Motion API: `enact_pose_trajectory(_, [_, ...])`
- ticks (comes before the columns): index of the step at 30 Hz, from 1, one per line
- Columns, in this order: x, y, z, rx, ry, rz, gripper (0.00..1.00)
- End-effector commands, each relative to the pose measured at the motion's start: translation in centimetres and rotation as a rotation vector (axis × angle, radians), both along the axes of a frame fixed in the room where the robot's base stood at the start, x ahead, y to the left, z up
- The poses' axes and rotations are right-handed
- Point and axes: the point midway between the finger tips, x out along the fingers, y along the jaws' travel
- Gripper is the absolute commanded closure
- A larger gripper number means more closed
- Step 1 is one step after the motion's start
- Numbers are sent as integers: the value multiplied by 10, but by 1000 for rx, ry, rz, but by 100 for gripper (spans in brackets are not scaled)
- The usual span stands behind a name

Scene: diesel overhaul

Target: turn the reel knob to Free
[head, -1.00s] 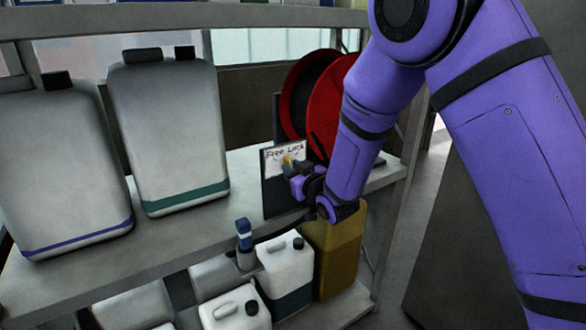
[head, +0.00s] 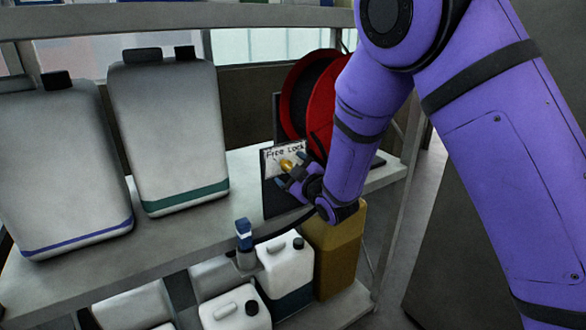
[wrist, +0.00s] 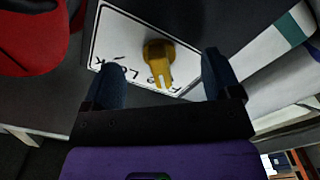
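The yellow reel knob (head: 287,165) sits on a white label plate (head: 271,157) reading Free on the left and Lock on the right in the head view. In the wrist view the plate shows upside down. There the knob (wrist: 158,60) has a white pointer mark directed at the lettering edge, beside part of the Free lettering; Lock is to its left. My gripper (head: 294,172) is in front of the knob. In the wrist view my gripper (wrist: 160,82) is open, its dark blue fingers spread wide on either side of the knob, with gaps to both.
A red reel (head: 322,100) stands behind the plate on the grey shelf (head: 215,215). Large grey jugs (head: 165,130) stand to the left. Smaller white jugs (head: 285,262), a blue-capped bottle (head: 244,240) and a yellow container (head: 338,245) are below.

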Motion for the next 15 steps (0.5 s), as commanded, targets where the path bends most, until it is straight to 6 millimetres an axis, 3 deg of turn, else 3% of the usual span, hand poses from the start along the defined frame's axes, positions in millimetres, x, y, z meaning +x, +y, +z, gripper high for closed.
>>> enact_pose_trajectory(15, [-1,-1,1,2,-1,0,11])
